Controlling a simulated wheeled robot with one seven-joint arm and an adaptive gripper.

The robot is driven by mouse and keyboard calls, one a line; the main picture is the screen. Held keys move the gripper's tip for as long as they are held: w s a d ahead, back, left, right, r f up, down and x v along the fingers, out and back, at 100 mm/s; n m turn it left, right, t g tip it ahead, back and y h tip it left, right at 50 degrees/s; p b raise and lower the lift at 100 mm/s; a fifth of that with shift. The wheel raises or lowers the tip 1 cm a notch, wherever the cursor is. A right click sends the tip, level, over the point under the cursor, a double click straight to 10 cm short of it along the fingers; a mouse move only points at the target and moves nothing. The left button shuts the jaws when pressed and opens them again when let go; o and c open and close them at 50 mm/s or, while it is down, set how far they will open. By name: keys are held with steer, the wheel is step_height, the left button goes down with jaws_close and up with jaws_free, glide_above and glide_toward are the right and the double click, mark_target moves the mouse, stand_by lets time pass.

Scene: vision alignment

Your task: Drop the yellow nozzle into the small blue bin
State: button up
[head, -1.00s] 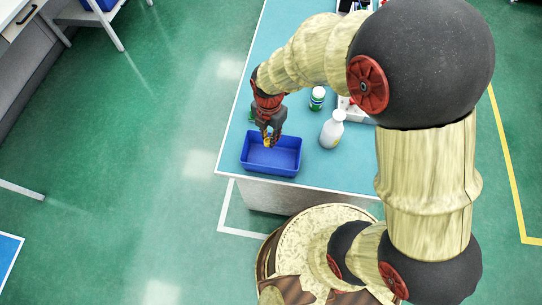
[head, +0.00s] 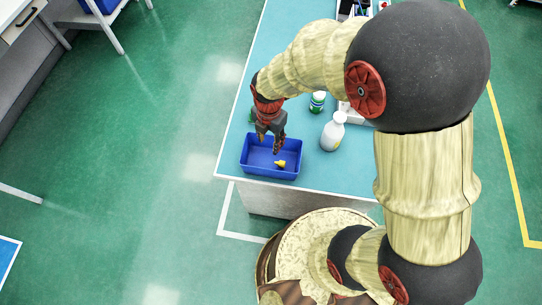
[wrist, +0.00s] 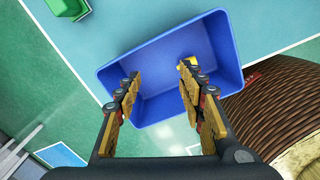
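The yellow nozzle (head: 281,164) lies inside the small blue bin (head: 254,171), on its floor, right of the middle in the head view. In the wrist view the nozzle (wrist: 188,63) shows near the bin's far inner wall, partly hidden by a finger of my gripper. The blue bin (wrist: 230,42) stands on the table near its front left corner. My gripper (head: 271,147) is above the bin, fingers pointing down. In the wrist view my gripper (wrist: 162,92) has its fingers spread apart with nothing between them.
A white bottle (head: 333,132) stands on the blue table (head: 320,172) to the right of the bin. A small white and green bottle (head: 317,102) stands farther back. A white tray (head: 352,114) with items is partly hidden by my arm.

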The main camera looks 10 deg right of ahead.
steer(key=shift+r, duration=0.1)
step_height(320, 180, up, 12)
stand_by(0.5)
stand_by(0.5)
